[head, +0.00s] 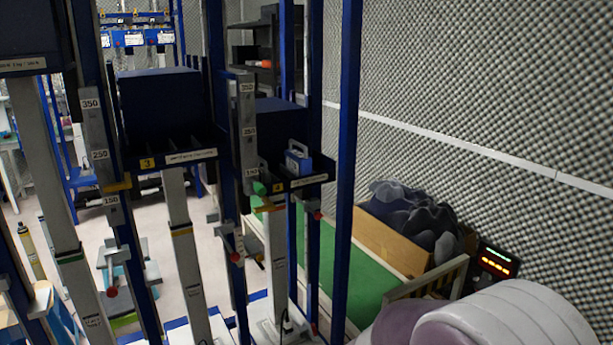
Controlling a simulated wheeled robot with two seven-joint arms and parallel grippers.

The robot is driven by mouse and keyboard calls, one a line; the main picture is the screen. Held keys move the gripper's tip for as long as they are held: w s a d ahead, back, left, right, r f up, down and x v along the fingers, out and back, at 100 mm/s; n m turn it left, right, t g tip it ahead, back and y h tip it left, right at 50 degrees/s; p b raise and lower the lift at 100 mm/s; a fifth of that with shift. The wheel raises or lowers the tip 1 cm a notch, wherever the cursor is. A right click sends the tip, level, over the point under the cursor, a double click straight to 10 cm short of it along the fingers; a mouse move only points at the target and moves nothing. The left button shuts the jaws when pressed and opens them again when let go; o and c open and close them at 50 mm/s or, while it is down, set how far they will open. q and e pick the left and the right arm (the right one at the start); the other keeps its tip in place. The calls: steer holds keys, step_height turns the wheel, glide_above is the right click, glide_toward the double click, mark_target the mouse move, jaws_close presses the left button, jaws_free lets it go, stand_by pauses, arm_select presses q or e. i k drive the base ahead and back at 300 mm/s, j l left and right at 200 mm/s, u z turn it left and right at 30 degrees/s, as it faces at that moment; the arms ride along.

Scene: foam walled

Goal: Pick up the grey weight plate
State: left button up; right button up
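I cannot make out a grey weight plate anywhere in the head view. Tall blue posts and grey columns of a rig fill the left and middle and hide much behind them. A small blue block with a handle (298,160) sits on a dark shelf of the rig. Neither of my grippers is in view.
Grey scale columns (248,125) carry number labels. Behind the rig are a green surface (345,262), a wooden box (392,244) with dark grey lumpy foam (415,215), and a lit display (496,262). Foam walls (480,80) close the right. Pale floor (200,255) shows between posts.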

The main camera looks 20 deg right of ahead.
mark_target(266, 175)
steer(key=i+l, duration=0.3)
steer(key=i, duration=0.15)
steer(key=i+l+z, duration=0.15)
steer(key=i+l, duration=0.15)
steer(key=i, duration=0.15)
steer(key=i+l, duration=0.2)
steer(key=i, duration=0.3)
steer(key=k+l+z, duration=0.15)
steer(key=i, duration=0.05)
